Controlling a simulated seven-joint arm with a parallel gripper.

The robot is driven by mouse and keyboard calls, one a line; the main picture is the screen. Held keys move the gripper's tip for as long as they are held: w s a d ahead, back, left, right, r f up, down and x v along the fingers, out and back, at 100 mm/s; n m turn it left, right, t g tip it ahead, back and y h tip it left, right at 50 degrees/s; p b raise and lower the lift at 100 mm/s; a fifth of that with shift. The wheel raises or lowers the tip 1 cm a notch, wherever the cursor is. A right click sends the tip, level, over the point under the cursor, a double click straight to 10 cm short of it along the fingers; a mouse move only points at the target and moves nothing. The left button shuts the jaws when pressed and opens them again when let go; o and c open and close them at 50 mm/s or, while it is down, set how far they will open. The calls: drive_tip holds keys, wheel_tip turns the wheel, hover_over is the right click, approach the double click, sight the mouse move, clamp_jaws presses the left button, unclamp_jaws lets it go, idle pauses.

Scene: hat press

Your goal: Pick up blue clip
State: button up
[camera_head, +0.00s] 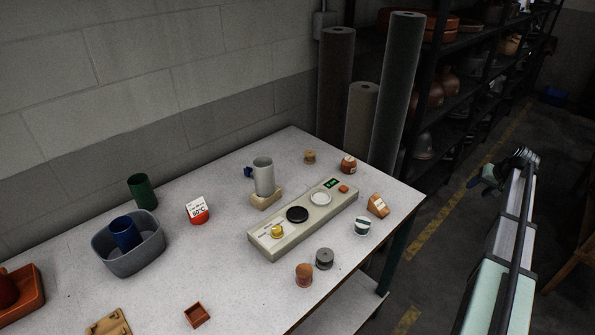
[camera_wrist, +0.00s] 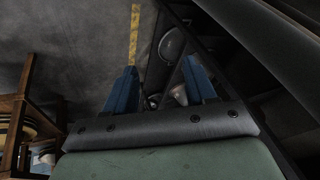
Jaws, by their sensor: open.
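A small dark blue piece (camera_head: 249,171), which looks like the blue clip, is on the table just left of a grey cylinder (camera_head: 264,175) that stands on a wooden block. It is too small to make out its shape, and the cylinder may hide part of it. My gripper (camera_wrist: 160,88) shows two blue fingers spread apart with nothing between them in the wrist view. My arm is off the table's right side in the head view, far from the blue piece. The blue piece is not in the wrist view.
A beige panel (camera_head: 285,242) with knobs and a small display lies right of the cylinder. A grey tub (camera_head: 150,258) holds a blue cup (camera_head: 125,233). Tall rolls (camera_head: 397,90) and a shelf rack (camera_head: 455,85) stand behind. Small spools and boxes are scattered on the table (camera_head: 225,270).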

drive_tip(key=w+r+n, duration=0.1)
drive_tip(key=w+r, duration=0.3)
drive_tip(key=r, duration=0.2)
drive_tip(key=w+a+r+n, duration=0.1)
drive_tip(key=w+a, duration=0.2)
drive_tip(key=a, duration=0.3)
drive_tip(key=w+a+r+n+g, duration=0.1)
drive_tip(key=w+a, duration=0.1)
drive_tip(key=a, duration=0.4)
drive_tip(key=w+a+r+n, duration=0.1)
drive_tip(key=w+a+n, duration=0.15)
drive_tip(key=a, duration=0.25)
wheel_tip(320, 180, up, 5)
drive_tip(key=n+g+h, duration=0.1)
drive_tip(key=n+g, duration=0.3)
drive_tip(key=n, duration=0.7)
hover_over(249, 169)
wheel_tip(249, 169, down, 13)
drive_tip(key=shift+c, duration=0.4)
clamp_jaws()
